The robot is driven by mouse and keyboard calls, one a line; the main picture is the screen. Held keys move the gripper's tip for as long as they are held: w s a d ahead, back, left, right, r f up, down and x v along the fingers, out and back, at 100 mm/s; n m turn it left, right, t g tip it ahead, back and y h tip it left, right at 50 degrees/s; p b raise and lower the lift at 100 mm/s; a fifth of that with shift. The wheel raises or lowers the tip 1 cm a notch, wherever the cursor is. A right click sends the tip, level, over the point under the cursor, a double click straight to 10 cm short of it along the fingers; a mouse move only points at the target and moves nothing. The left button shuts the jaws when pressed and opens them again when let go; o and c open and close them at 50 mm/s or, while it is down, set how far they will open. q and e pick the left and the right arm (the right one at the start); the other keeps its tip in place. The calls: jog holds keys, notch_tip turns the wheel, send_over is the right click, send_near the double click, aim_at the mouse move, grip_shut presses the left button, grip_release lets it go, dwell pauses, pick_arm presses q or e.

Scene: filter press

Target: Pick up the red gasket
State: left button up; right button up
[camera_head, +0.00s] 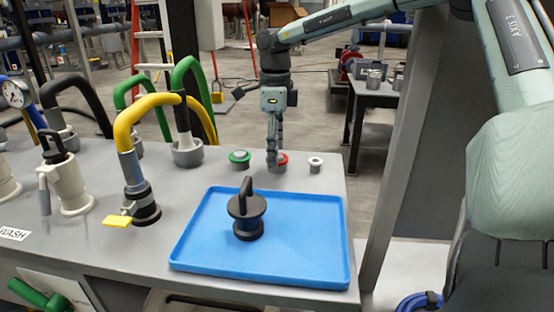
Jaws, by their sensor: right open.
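The red gasket (283,159) sits on a small grey round fitting near the table's back right corner, beyond the blue tray. My right gripper (274,163) points down at it, with its fingers in front of the gasket and hiding its left part. The jaws are open; I cannot tell whether the fingers touch the gasket. A green gasket (239,156) sits on a similar fitting to the left. My left gripper is out of view.
The blue tray (330,238) holds a black-handled plug (246,208). A bare fitting (315,164) stands right of the red gasket. Several hoses and fittings, including a yellow hose (150,102), crowd the table's left side.

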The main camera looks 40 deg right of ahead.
jog(key=shift+f, duration=0.25)
jog(key=shift+c, duration=0.2)
jog(key=c, duration=0.7)
